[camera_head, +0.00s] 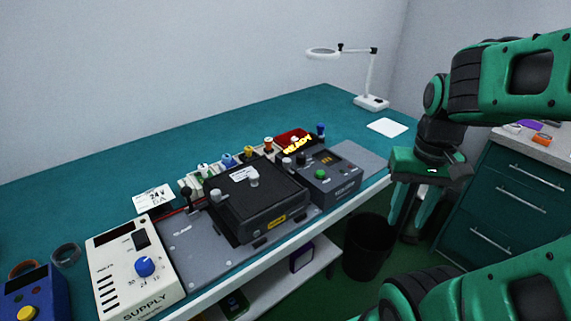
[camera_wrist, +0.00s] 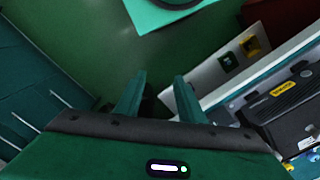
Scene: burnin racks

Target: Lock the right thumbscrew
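A black unit (camera_head: 262,203) with a yellow label sits on a grey plate (camera_head: 190,255) on the bench. A dark round knob (camera_head: 301,159) stands at its right rear corner and looks like the right thumbscrew; whether it is locked cannot be told. A grey knob (camera_head: 216,195) stands at its left. My gripper (camera_head: 408,225) hangs beyond the bench's right front edge, apart from the unit. In the wrist view, my gripper (camera_wrist: 160,92) has its fingers apart with nothing between them. The black unit (camera_wrist: 296,112) shows at the right there; the right thumbscrew is not clear.
A grey control box (camera_head: 330,177) with a green button stands right of the unit, a red READY display (camera_head: 295,141) behind it. A white supply box (camera_head: 135,268) stands left. A black bin (camera_head: 368,247) and drawers (camera_head: 520,195) are at right.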

